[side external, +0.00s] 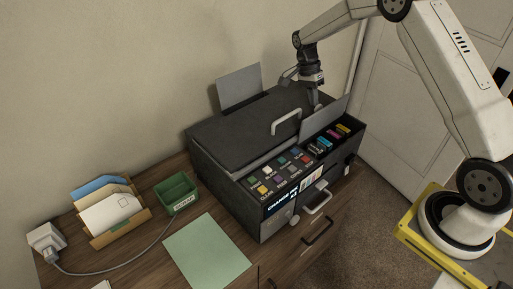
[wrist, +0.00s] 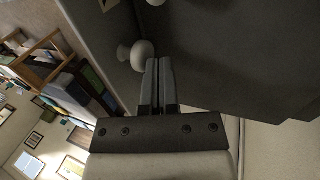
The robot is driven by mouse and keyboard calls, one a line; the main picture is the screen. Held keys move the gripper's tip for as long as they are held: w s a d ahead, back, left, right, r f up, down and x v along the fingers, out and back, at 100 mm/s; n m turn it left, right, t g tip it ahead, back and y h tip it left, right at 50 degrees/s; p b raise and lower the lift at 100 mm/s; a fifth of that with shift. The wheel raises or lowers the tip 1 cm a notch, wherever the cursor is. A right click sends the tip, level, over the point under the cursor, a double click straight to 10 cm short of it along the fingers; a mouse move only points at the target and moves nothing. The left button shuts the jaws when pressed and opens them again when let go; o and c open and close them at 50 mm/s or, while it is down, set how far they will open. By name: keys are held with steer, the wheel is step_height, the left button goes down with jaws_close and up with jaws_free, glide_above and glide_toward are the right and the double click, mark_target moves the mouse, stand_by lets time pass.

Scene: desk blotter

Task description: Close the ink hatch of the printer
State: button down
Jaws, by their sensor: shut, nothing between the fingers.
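The dark grey printer (side external: 225,140) stands on the wooden desk. Its ink hatch (side external: 324,117), a grey flap at the right end of the top, stands raised and open. Several coloured ink cartridges (side external: 326,141) show in the bay in front of it. My gripper (side external: 316,103) is behind the raised hatch, over the back right of the printer; its tips are partly hidden in the side view. In the wrist view its two fingers (wrist: 158,84) are together with nothing between them, near dark grey surfaces and a pale rounded knob (wrist: 141,54). I cannot tell whether they touch the hatch.
A curved handle (side external: 286,121) sits on the printer's larger lid, left of the hatch. A paper sheet (side external: 240,87) stands upright at the back. A green box (side external: 177,192), an envelope holder (side external: 112,212) and green paper (side external: 207,252) lie to the left.

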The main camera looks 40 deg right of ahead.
mark_target(332, 105)
steer(key=shift+s+r+t, duration=0.2)
steer(key=shift+s+t, duration=0.2)
steer(key=shift+t, duration=0.2)
stand_by(0.6)
steer(key=shift+s+r+t, duration=0.2)
steer(key=shift+s+t, duration=0.15)
steer(key=shift+t, duration=0.05)
steer(key=shift+s+r+t, duration=0.25)
steer(key=shift+s+t, duration=0.95)
steer(key=shift+t, duration=0.1)
steer(key=shift+s, duration=1.5)
steer(key=shift+s+f+t, duration=0.25)
steer(key=shift+s+t, duration=0.45)
steer(key=shift+t, duration=0.2)
steer(key=shift+s+f, duration=1)
steer(key=shift+s, duration=0.3)
steer(key=shift+s+f, duration=1)
steer(key=shift+s, duration=0.25)
steer(key=shift+s+f, duration=0.1)
